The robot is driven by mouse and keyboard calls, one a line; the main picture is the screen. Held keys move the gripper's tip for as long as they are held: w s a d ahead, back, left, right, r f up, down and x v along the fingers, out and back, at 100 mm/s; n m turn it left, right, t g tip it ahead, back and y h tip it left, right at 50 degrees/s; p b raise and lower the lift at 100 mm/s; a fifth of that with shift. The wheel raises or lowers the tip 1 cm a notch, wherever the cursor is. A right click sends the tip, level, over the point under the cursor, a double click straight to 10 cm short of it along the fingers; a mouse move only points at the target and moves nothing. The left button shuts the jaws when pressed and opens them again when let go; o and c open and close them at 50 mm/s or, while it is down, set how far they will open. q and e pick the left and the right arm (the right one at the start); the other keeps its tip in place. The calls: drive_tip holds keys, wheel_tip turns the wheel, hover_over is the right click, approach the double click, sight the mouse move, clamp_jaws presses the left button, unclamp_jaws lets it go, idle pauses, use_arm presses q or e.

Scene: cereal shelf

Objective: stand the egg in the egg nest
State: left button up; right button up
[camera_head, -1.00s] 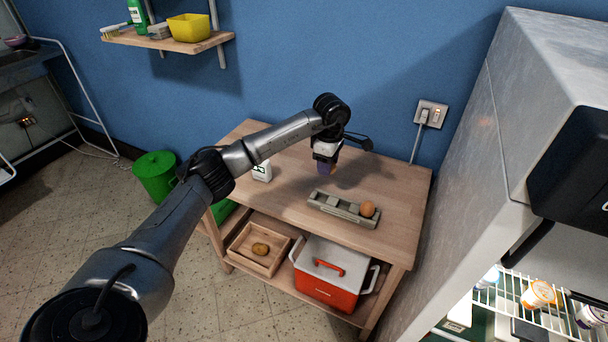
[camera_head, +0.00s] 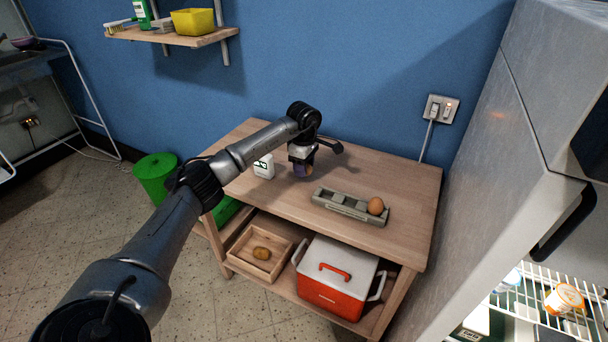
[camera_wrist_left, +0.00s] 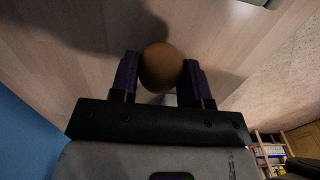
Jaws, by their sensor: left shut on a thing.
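My left gripper (camera_head: 303,174) is shut on a brown egg (camera_wrist_left: 160,67), which shows between the two dark fingers in the left wrist view. In the head view the gripper is over the table, left of and behind the grey egg nest (camera_head: 350,212); the held egg is mostly hidden there. The nest is a long grey holder with compartments. Another brown egg (camera_head: 376,205) sits at its right end, and the compartments further left look empty. My right gripper is not in view.
A tall grey fridge (camera_head: 480,170) stands close on the right. The shelf below holds a wooden tray (camera_head: 240,262) and a red cooler (camera_head: 333,290). The table's back right is clear.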

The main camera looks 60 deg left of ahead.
use_arm(q)
wheel_tip(320, 180, down, 2)
drive_tip(key=shift+f+b, duration=0.15)
drive_tip(key=shift+b, duration=0.2)
drive_tip(key=shift+d, duration=0.1)
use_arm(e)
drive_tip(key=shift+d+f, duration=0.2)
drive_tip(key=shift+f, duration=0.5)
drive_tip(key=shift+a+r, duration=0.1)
use_arm(q)
drive_tip(key=o, duration=1)
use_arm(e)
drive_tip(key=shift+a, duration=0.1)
